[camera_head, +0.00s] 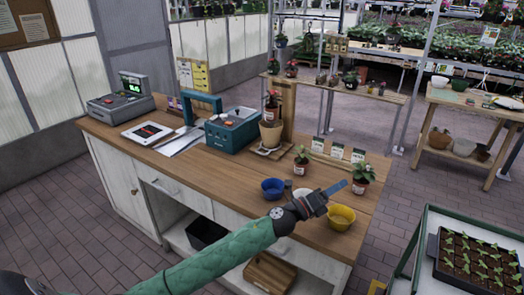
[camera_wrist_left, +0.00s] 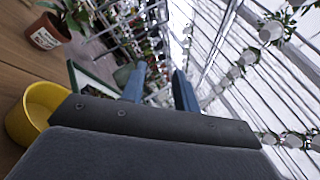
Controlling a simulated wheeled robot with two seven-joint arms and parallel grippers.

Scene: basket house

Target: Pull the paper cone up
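A brown tapered thing that looks like the paper cone (camera_head: 270,134) stands on a small stand on the wooden counter in the head view. A potted plant with a red pot (camera_head: 272,113) shows at its top; whether the pot sits inside is too small to tell. My left gripper (camera_head: 345,186) is above the counter's right end, near the yellow bowl and well to the right of the cone. In the left wrist view its two blue fingers (camera_wrist_left: 160,88) are apart with nothing between them. The cone is not seen there. My right gripper is not in view.
A yellow bowl (camera_head: 341,217) and a blue bowl (camera_head: 272,188) stand on the counter (camera_head: 230,172). Potted plants (camera_head: 362,178) stand close to the gripper. A teal machine (camera_head: 231,130) is left of the cone. A seedling tray (camera_head: 474,262) is at the right.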

